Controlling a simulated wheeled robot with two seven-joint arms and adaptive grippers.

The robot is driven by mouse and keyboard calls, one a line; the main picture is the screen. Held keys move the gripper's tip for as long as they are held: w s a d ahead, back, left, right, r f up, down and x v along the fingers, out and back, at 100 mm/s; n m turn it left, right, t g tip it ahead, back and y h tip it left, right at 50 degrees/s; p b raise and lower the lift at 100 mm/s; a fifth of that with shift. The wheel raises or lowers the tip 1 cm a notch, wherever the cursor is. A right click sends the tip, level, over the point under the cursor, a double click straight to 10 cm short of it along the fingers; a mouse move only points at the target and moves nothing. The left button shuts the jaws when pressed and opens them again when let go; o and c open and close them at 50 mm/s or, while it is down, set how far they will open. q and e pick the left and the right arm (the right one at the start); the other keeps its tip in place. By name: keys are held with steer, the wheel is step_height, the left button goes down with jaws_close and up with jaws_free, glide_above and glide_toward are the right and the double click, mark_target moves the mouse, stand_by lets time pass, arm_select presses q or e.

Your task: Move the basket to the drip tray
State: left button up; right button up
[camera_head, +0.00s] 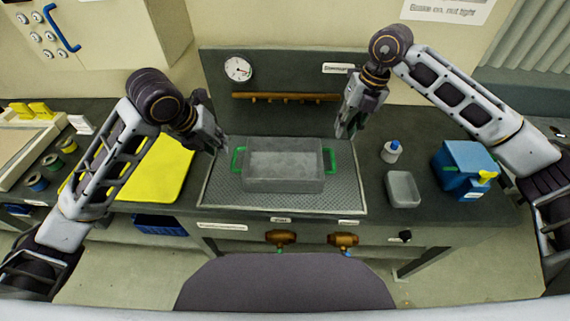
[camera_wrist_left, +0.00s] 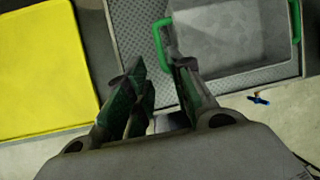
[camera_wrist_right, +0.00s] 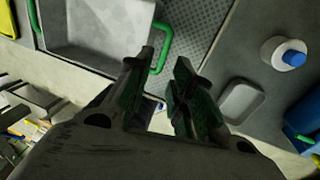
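A grey basket (camera_head: 283,168) with a green handle at each end sits on the perforated metal drip tray (camera_head: 341,202) in the head view. My left gripper (camera_head: 222,147) is open and empty, above and just left of the left green handle (camera_wrist_left: 160,38). My right gripper (camera_head: 343,134) is open and empty, above and right of the right green handle (camera_wrist_right: 161,48). Both grippers look apart from the handles. The basket also shows in the left wrist view (camera_wrist_left: 230,32) and the right wrist view (camera_wrist_right: 95,30); it looks empty.
A yellow mat (camera_head: 160,172) lies left of the tray. Right of it are a small grey dish (camera_head: 403,189), a white bottle with a blue cap (camera_head: 391,151) and a blue container (camera_head: 465,168). A back panel with a gauge (camera_head: 238,69) and a wooden rail (camera_head: 285,97) stands behind.

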mark_target(234, 157)
arm_select(q)
steer(key=shift+r, duration=0.1)
arm_select(e)
steer(key=shift+d+r, duration=0.1)
steer(key=shift+d, duration=0.3)
